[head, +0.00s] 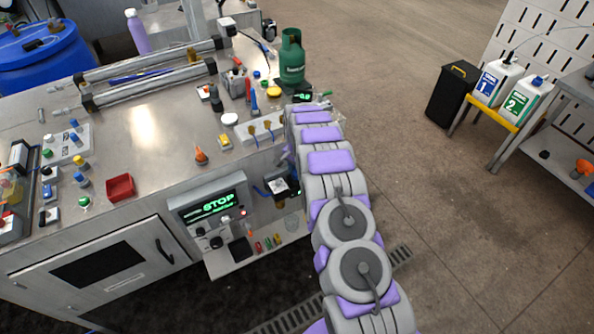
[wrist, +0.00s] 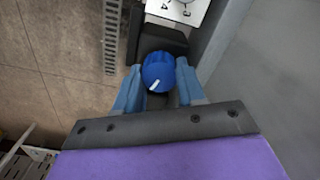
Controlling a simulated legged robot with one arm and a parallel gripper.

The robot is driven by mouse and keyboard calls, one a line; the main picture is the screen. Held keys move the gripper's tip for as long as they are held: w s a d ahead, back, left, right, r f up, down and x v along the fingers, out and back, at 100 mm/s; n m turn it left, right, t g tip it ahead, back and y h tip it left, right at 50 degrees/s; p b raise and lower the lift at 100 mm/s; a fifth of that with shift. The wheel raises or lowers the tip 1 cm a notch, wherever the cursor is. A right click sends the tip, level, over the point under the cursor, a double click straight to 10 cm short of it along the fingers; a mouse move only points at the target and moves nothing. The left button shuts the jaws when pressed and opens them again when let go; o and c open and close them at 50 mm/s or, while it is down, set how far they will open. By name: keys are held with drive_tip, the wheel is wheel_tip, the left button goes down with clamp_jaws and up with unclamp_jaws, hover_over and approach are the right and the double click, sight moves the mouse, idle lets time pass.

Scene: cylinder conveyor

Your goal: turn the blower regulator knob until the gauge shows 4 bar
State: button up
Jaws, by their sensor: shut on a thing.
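The blue regulator knob (wrist: 158,72) has a white pointer mark toward its lower left in the wrist view. My gripper (wrist: 160,84) has its two blue fingers closed on the knob's sides. Behind the knob is a dark block (wrist: 160,38), and a white plate (wrist: 178,10) with a dial or round part, cut off at the top edge. No gauge reading can be made out. In the head view, a small dark unit with a white face (head: 281,186) sits on the bench front beside my arm. My arm hides the knob and fingers there.
A lit green STOP display (head: 218,203) is on the bench front left of my arm. The steel bench top (head: 150,135) carries a red tray (head: 120,187), a green gas bottle (head: 291,58) and loose tools.

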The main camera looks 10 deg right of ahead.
drive_tip(key=shift+n, duration=0.3)
drive_tip(key=n+p, duration=0.1)
drive_tip(key=n, duration=0.1)
drive_tip(key=shift+r+n, duration=0.1)
drive_tip(key=shift+n, duration=0.2)
drive_tip(key=n+p, duration=0.1)
drive_tip(key=n, duration=0.3)
drive_tip(key=shift+n+p, duration=0.3)
drive_tip(key=n+p, duration=0.1)
drive_tip(key=n, duration=0.2)
drive_tip(key=shift+n+p, duration=0.5)
drive_tip(key=shift+n, duration=1.6)
drive_tip(key=o, duration=0.8)
